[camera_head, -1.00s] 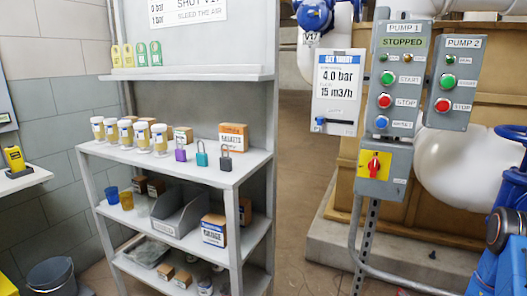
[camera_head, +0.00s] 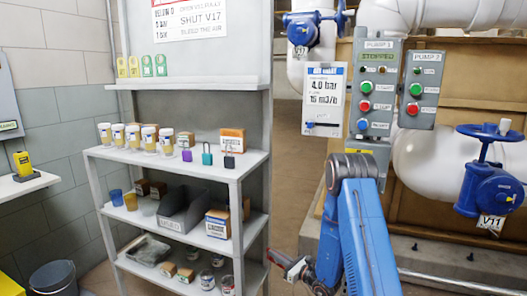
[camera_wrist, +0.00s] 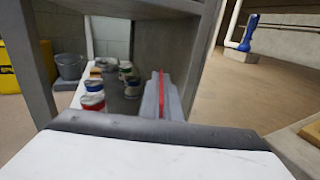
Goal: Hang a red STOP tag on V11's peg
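Valve V11 (camera_head: 490,190) is at the right of the head view, with a blue body, a blue handwheel (camera_head: 488,132) and a hanging label reading V11. A small pale stub (camera_head: 504,127) stands up at the handwheel; I cannot tell whether it is the peg. My gripper (camera_head: 291,266) is low in the head view, left of my blue arm and far from V11. In the wrist view, my gripper (camera_wrist: 161,97) has its grey fingers closed about a thin red strip (camera_wrist: 162,100), which looks like a red tag seen edge-on. Its lettering is hidden.
A grey shelf unit (camera_head: 190,88) with cups, padlocks, boxes and yellow and green tags stands left of my gripper. Pump control boxes (camera_head: 377,90) hang behind my arm. Valve V17 (camera_head: 302,30) is at the top. Floor (camera_head: 292,150) is clear between shelf and pumps.

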